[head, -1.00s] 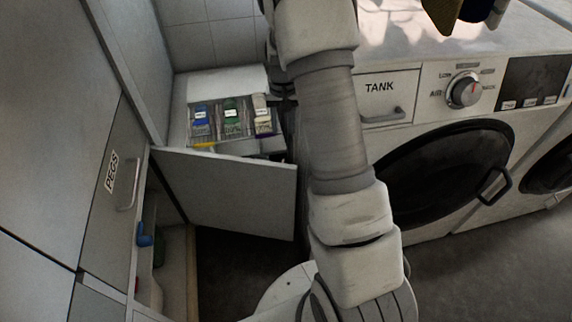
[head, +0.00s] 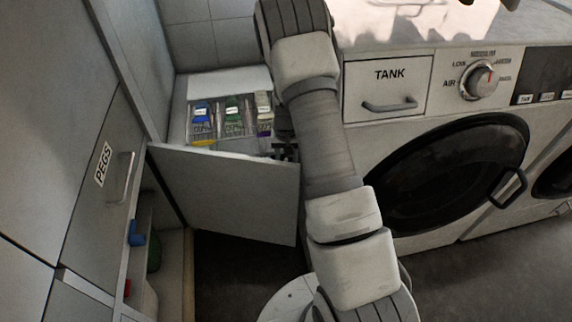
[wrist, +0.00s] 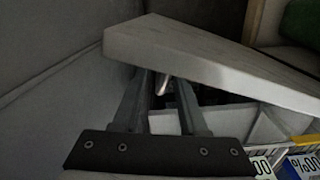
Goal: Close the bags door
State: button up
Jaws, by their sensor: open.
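The grey cabinet door (head: 232,197) stands wide open in the head view, swung out from the cabinet on the left. No bags label shows on its visible face. In the wrist view its pale edge (wrist: 205,62) slants across, just beyond my fingertips. My gripper (wrist: 162,80) is open, its two fingers pointing at the door. A small metal piece, perhaps the door handle (wrist: 163,83), shows between the fingers; I cannot tell whether they touch it. In the head view my gripper is mostly hidden by my arm and the door near the door's upper right corner.
The open cabinet interior (head: 172,255) holds a blue item (head: 137,234). A PEGS front (head: 103,190) is left of it. A pulled-out drawer with boxes (head: 228,125) lies behind the door. A washing machine (head: 440,185) with a TANK drawer (head: 388,88) stands right.

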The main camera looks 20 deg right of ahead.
grip_shut()
jog(key=shift+d, duration=0.1)
dwell(1.4)
